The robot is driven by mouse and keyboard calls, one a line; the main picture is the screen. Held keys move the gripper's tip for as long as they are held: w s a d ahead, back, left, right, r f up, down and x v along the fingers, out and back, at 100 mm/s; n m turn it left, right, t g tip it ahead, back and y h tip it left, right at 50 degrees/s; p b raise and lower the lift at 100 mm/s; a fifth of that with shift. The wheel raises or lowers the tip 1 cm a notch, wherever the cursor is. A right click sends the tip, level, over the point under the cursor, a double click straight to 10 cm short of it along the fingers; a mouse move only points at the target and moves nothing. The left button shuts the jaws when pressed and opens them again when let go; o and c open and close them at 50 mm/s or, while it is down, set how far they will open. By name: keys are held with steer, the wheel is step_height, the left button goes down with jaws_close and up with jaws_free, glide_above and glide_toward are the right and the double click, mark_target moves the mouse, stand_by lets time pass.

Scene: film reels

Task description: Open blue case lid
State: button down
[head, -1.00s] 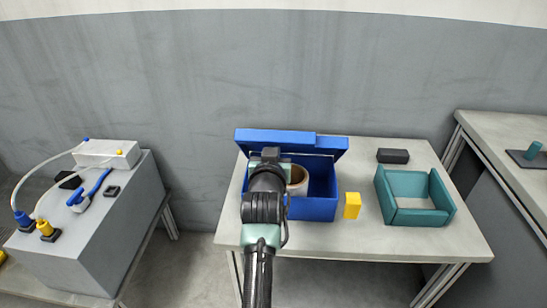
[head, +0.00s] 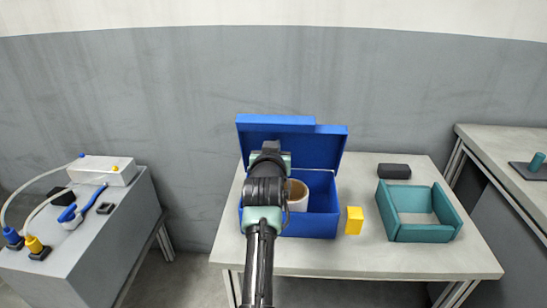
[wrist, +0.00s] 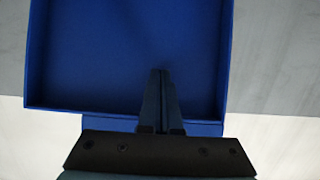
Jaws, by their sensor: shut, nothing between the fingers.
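The blue case (head: 312,226) stands on the table with its lid (head: 315,150) hinged up at the back, tilted steeply. A cream and brown roll (head: 297,203) sits inside. My gripper (wrist: 161,73) is shut and empty in the wrist view, its fingers in front of the inner face of the lid (wrist: 110,50). I cannot tell whether the fingertips touch the lid. In the head view my arm covers the left part of the case and hides the fingers.
A yellow block (head: 354,221) stands close to the right of the case. A teal open tray (head: 418,234) and a dark block (head: 394,171) are further right on the table (head: 330,262). A grey cabinet (head: 85,250) with tubes stands at left.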

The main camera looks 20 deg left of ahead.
steer(key=shift+b+x, duration=0.4)
steer(key=shift+x, duration=0.35)
steer(key=shift+r, duration=0.25)
steer(key=shift+w, duration=0.1)
